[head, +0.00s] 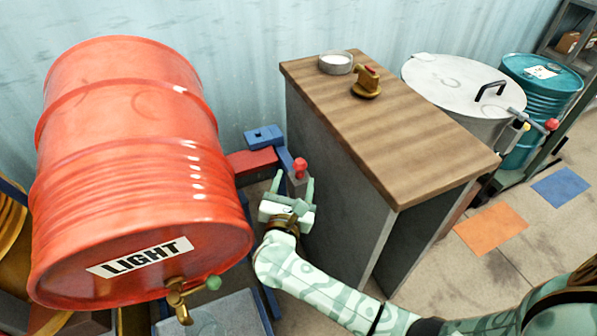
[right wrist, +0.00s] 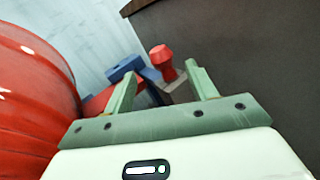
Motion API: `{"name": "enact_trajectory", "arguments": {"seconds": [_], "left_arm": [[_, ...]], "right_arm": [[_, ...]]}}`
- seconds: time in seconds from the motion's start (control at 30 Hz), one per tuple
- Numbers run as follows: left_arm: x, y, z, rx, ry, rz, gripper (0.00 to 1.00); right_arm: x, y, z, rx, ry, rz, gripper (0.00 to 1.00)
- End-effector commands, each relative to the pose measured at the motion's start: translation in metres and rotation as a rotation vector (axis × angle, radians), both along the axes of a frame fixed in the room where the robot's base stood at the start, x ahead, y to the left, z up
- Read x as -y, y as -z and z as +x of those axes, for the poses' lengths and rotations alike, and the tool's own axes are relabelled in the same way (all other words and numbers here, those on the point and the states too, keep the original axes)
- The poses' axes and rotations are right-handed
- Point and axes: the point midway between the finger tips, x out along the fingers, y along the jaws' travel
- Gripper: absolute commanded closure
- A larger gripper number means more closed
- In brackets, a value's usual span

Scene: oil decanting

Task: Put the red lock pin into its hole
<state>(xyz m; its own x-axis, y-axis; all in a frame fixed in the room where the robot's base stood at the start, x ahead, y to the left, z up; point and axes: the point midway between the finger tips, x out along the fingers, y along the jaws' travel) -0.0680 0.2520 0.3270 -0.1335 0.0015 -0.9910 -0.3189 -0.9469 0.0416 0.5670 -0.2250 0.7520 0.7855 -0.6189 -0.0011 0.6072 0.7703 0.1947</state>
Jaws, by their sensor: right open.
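The red lock pin (head: 300,167) stands upright at a grey block beside the blue and red drum stand. Its red knob also shows in the right wrist view (right wrist: 162,57). I cannot tell how deep the pin sits, and its hole is not visible. My right gripper (head: 292,190) is open and empty, just in front of the pin on the near side. In the right wrist view, the knob appears between the two green fingers (right wrist: 162,85), beyond their tips, with no contact visible. My left gripper is not in view.
A large red drum (head: 130,150) labelled LIGHT lies on the stand to the left, with a brass tap (head: 178,300).

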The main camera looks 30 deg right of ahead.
Motion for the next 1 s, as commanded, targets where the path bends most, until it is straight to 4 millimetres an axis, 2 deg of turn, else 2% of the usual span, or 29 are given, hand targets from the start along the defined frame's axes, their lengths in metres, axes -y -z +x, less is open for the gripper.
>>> {"name": "enact_trajectory", "arguments": {"seconds": [0.1, 0.27, 0.53, 0.83, 0.87, 1.0], "left_arm": [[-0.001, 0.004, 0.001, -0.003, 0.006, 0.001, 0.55], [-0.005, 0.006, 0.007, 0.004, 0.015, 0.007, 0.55], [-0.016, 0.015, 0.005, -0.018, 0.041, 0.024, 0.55], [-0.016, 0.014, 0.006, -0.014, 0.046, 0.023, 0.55], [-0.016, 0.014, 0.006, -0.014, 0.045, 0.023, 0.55], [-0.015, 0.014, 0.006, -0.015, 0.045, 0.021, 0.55]], "right_arm": [[0.012, 0.002, 0.015, -0.001, 0.001, -0.003, 0.43], [0.02, 0.001, 0.024, -0.001, 0.0, -0.003, 0.43], [0.048, 0.002, 0.055, -0.003, 0.0, -0.004, 0.43], [0.052, -0.001, 0.06, -0.002, 0.0, -0.003, 0.43], [0.052, -0.001, 0.06, -0.002, 0.0, -0.003, 0.49], [0.052, -0.001, 0.06, -0.002, 0.0, -0.003, 0.88]]}}
